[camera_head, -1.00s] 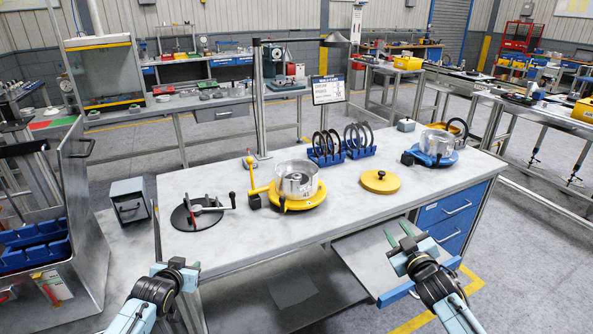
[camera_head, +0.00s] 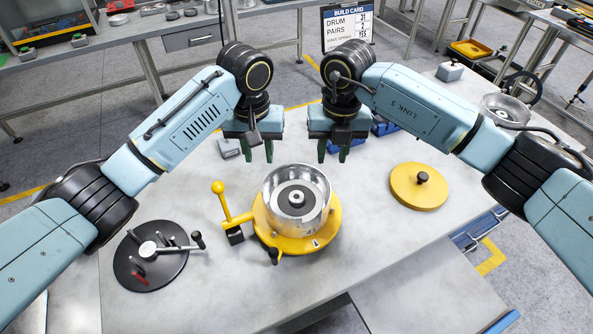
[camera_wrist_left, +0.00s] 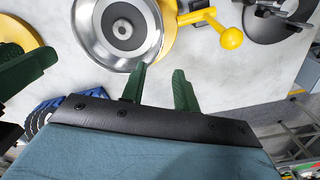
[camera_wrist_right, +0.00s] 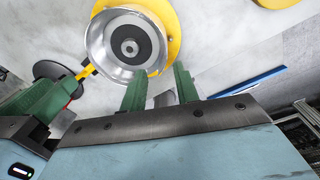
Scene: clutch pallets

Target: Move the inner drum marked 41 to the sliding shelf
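A silver drum (camera_head: 316,210) with a dark hub stands upright in the round yellow fixture (camera_head: 268,235) on the bench. My left gripper (camera_head: 260,150) and right gripper (camera_head: 332,153) are side by side just beyond the drum's far rim, fingers pointing down. Both are open and empty, apart from the drum.
A yellow disc with a black knob (camera_head: 418,188) lies right of the drum. A black round plate with a lever (camera_head: 150,275) lies left. The fixture's yellow lever (camera_head: 222,200) stands up. Another silver drum (camera_head: 508,108) is at the far right. Blue racks (camera_head: 383,128) are partly hidden.

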